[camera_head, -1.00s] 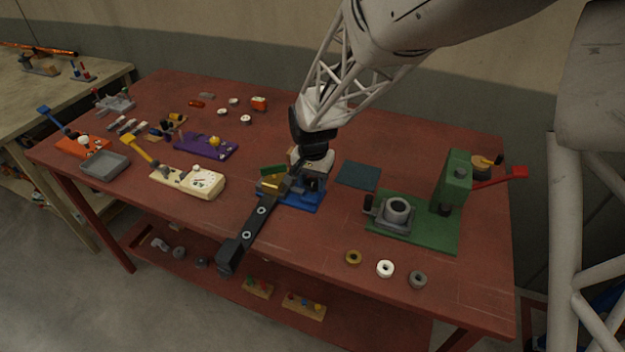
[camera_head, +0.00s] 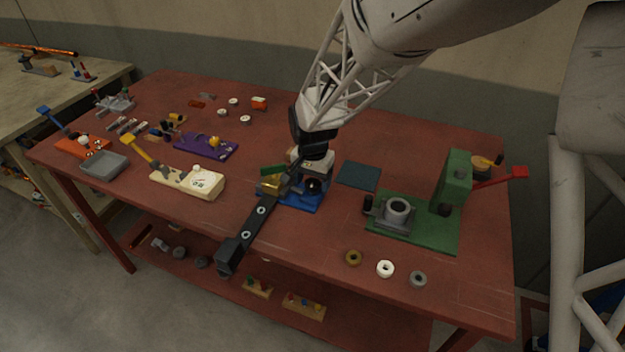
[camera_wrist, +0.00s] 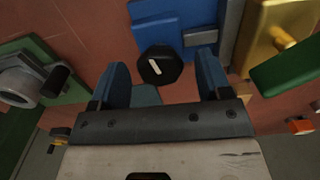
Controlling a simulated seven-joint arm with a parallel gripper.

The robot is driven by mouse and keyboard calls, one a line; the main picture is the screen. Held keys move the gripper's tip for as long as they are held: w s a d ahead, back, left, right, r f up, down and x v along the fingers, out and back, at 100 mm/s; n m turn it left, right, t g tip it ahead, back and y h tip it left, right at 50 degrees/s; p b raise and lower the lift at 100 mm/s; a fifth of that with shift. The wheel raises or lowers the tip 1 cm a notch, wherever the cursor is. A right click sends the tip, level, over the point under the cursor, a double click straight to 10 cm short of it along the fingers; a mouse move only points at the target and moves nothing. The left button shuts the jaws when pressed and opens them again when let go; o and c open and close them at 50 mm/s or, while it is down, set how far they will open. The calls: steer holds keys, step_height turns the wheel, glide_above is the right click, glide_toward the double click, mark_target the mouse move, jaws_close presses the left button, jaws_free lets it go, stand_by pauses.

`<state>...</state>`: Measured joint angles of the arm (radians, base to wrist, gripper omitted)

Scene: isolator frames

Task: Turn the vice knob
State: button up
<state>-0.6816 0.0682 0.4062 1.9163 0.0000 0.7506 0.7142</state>
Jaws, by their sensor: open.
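The vice stands on a blue base (camera_head: 303,201) near the middle of the red table. My gripper (camera_head: 311,170) is over the vice. In the wrist view my gripper (camera_wrist: 162,66) is open, with one blue finger on each side of the knob and a gap on both sides. I cannot tell how deep the knob sits between the fingers. My arm and gripper hide part of the vice.
A long dark bar (camera_head: 246,232) reaches over the front table edge, beside a gold block (camera_head: 271,185) and a green handle. A green press (camera_head: 452,185) with a red lever stands right. A cream device (camera_head: 190,182) stands left. Loose rings lie front right.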

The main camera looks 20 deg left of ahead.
mark_target(313, 182)
steer(key=shift+r, duration=0.1)
steer(key=shift+r, duration=3.8)
